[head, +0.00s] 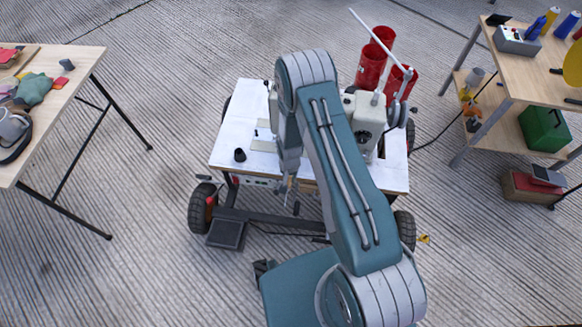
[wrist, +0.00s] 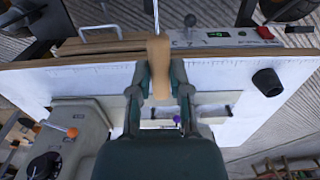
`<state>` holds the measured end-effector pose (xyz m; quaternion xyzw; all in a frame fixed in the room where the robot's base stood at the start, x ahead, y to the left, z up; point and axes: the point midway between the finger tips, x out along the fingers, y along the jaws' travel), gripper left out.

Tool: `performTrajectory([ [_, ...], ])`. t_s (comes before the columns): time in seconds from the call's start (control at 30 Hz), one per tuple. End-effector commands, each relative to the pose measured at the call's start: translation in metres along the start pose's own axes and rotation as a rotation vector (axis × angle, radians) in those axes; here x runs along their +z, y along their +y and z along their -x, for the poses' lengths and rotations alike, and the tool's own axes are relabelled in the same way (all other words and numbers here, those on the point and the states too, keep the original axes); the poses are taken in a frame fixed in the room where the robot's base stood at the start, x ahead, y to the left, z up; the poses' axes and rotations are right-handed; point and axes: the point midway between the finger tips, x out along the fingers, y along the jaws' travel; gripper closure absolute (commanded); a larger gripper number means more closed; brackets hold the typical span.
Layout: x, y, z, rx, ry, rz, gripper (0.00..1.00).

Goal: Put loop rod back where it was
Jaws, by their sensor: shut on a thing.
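In the wrist view my gripper (wrist: 161,82) is shut on the brown handle of the loop rod (wrist: 159,58). Its thin metal shaft runs up past the top of the picture, so a loop end is not visible. The held rod is over the front edge of a white-topped sewing table (wrist: 97,74); I cannot tell whether it touches the table. In the head view the table (head: 228,138) stands in the middle, and my arm hides most of the gripper and rod.
A sewing machine (wrist: 68,135) stands on the table. A black cup-like piece (wrist: 267,82) is near the table edge, beside a control panel (wrist: 215,38). Red cylinders (head: 372,62) stand behind.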

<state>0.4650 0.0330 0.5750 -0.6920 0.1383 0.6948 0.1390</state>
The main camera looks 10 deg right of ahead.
Motion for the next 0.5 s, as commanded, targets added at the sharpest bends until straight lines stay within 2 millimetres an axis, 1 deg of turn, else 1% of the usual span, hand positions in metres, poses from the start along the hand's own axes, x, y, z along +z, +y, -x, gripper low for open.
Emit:
performTrajectory([
  [0.03, -0.011, -0.001, -0.006, -0.001, 0.002, -0.002, 1.0],
  [0.2, -0.043, -0.005, -0.02, 0.001, 0.002, 0.0, 1.0],
  [0.37, -0.07, -0.008, -0.032, 0.001, 0.001, 0.0, 1.0],
  [0.5, -0.085, -0.01, -0.052, 0.002, -0.001, 0.001, 1.0],
])
